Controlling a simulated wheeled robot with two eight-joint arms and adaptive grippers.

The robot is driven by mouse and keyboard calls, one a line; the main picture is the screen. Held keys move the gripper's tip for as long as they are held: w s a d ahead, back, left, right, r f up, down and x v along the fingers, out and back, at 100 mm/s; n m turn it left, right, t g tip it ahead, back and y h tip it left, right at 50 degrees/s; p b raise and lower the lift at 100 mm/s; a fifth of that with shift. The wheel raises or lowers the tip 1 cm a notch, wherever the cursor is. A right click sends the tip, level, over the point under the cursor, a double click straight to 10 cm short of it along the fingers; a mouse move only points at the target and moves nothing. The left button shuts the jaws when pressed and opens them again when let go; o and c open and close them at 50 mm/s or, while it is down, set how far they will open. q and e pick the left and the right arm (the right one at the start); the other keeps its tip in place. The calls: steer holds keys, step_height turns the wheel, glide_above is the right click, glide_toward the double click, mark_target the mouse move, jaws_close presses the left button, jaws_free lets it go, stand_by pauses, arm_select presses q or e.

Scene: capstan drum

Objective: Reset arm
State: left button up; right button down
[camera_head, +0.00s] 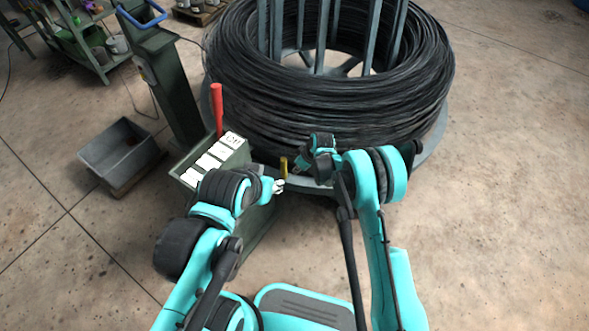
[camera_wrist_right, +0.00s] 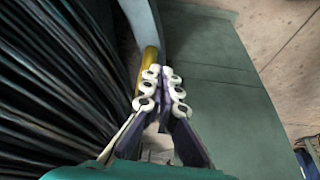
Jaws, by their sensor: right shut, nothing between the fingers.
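My right gripper (camera_head: 279,186) comes down over the drum's front edge, its pale fingertips beside a small yellow handle (camera_head: 284,166). In the right wrist view the ribbed white fingertips (camera_wrist_right: 161,89) are together and empty. The yellow handle (camera_wrist_right: 149,66) is just to their left there; I cannot tell whether they touch. My right arm (camera_head: 375,180) is bent over the front of the drum. My left arm (camera_head: 225,190) reaches in front of the grey-green control box; I cannot make out its gripper.
A large drum of black wire (camera_head: 330,110) stands ahead. The control box (camera_head: 185,172) has white labels and a red lever (camera_head: 217,108). A grey bin (camera_head: 118,155) lies at left, near a green post (camera_head: 165,85) and shelf. The floor at right is clear.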

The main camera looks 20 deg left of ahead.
steer(key=p+v, duration=0.1)
steer(key=v, duration=0.4)
steer(key=shift+s+d+r, duration=0.15)
steer(key=shift+d+r, duration=0.05)
steer(key=s+d+r+m+t+h, duration=0.1)
steer(key=s+d+r+m+t, duration=0.15)
steer(key=d+r, duration=0.85)
steer(key=s+d+r+m+t, duration=0.1)
steer(key=s+d+r+m, duration=0.3)
steer(key=d+r, duration=0.75)
steer(key=s+d+r+m+t+h, duration=0.1)
steer(key=s+d+r+m, duration=0.2)
steer(key=s, duration=0.6)
steer(key=s+d+r+m+t+h, duration=0.1)
steer(key=s+d+r+m+h, duration=0.1)
steer(key=s+d, duration=0.5)
steer(key=s+r+m, duration=0.1)
steer(key=s, duration=0.2)
steer(key=shift+s+d+r+m, duration=0.2)
steer(key=shift+d+r+m, duration=0.05)
steer(key=shift+r+m, duration=0.15)
